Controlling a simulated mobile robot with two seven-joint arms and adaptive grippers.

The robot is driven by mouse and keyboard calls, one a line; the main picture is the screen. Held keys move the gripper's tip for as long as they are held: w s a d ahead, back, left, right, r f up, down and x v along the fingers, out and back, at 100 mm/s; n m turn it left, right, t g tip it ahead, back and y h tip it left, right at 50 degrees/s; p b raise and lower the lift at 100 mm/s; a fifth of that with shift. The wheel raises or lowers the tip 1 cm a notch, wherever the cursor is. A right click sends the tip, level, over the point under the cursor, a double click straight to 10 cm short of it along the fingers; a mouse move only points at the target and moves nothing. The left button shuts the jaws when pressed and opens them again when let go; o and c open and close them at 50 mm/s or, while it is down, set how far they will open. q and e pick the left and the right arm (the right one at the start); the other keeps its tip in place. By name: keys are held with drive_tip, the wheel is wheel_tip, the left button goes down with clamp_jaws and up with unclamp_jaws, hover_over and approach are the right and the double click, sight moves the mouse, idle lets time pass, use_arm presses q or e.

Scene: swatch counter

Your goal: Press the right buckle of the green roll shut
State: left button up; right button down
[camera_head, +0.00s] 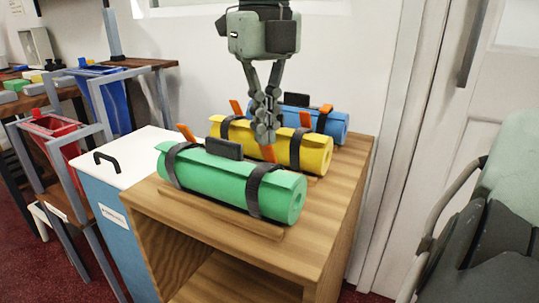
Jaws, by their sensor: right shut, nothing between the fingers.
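The green roll (215,178) lies at the front of the wooden cabinet top, with two dark straps around it and a dark handle (223,148) between them. Its right buckle is an orange lever (268,154) above the right strap (262,185); it stands raised, and my gripper partly hides its upper end. Its left buckle (187,133) is also an orange lever, sticking up and tilted left. My right gripper (264,138) points down with closed, empty fingers, just at the right lever's top; I cannot tell whether they touch. My left gripper is not in view.
A yellow roll (310,152) and a blue roll (337,126) lie behind, with orange levers too. The wooden top (325,205) is bare to the right. A white-topped unit (125,158) stands left. A wall and door are behind.

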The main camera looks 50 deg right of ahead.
sight(263, 171)
drive_tip(key=shift+s+a+f+b, duration=0.1)
drive_tip(key=shift+a+f+b, duration=0.1)
drive_tip(key=shift+f+b, duration=0.65)
drive_tip(key=shift+a+f+b, duration=0.15)
drive_tip(key=shift+f+b, duration=0.45)
drive_tip(key=shift+f, duration=0.45)
drive_tip(key=shift+r, duration=0.1)
wheel_tip(263, 171, up, 8)
drive_tip(key=p, duration=0.6)
idle(0.5)
